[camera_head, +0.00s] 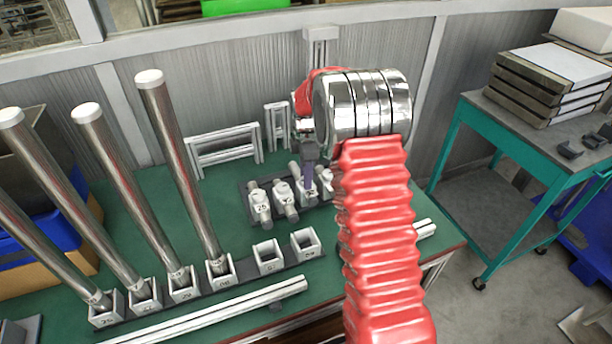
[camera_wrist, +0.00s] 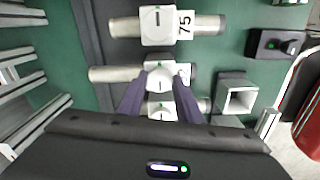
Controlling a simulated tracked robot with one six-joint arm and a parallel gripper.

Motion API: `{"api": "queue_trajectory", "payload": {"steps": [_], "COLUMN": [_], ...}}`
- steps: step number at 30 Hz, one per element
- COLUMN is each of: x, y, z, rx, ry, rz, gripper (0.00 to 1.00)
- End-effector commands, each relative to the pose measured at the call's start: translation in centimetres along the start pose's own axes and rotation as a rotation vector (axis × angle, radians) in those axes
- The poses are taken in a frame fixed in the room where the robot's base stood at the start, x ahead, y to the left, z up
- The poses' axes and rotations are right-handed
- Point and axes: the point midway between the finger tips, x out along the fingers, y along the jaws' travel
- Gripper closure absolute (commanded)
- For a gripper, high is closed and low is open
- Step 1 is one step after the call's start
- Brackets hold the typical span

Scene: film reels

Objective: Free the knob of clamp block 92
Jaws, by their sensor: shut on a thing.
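Clamp blocks stand in a row on a dark strip on the green bench. In the wrist view, the block labelled 75 (camera_wrist: 157,40) is at the top, its knob mark upright. Below it is another clamp block (camera_wrist: 115,74), whose white knob (camera_wrist: 160,76) sits between my fingertips; its label is mostly hidden, so I cannot read 92. My gripper (camera_wrist: 164,71) is shut on this knob. A third block (camera_wrist: 161,111) lies nearer, partly between the fingers. In the head view, my gripper (camera_head: 309,190) points down at the row, hiding part of one block.
Tall metal tubes (camera_head: 180,180) stand in sockets at the left. Two empty sockets (camera_head: 268,258) are in front of the clamp row. White rails (camera_head: 210,312) lie along the bench's front. A teal cart (camera_head: 520,150) with stacked trays stands right, beyond a floor gap.

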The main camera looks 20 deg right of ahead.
Motion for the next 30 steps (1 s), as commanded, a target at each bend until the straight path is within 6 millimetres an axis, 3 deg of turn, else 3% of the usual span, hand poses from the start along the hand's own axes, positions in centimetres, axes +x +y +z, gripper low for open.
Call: {"api": "queue_trajectory", "payload": {"steps": [5,6,13,23,30], "x": [-0.2,-0.2,-0.1,-0.2,-2.5], "y": [0.2,0.2,0.1,0.1,0.1], "z": [0.2,0.2,0.1,0.1,0.1], "rx": [0.000,0.000,0.000,0.000,0.000], "ry": [-0.004,-0.004,-0.002,-0.001,-0.001], "rz": [0.007,0.007,0.004,0.002,0.005], "gripper": [0.90,0.66,0.50,0.49,0.49]}}
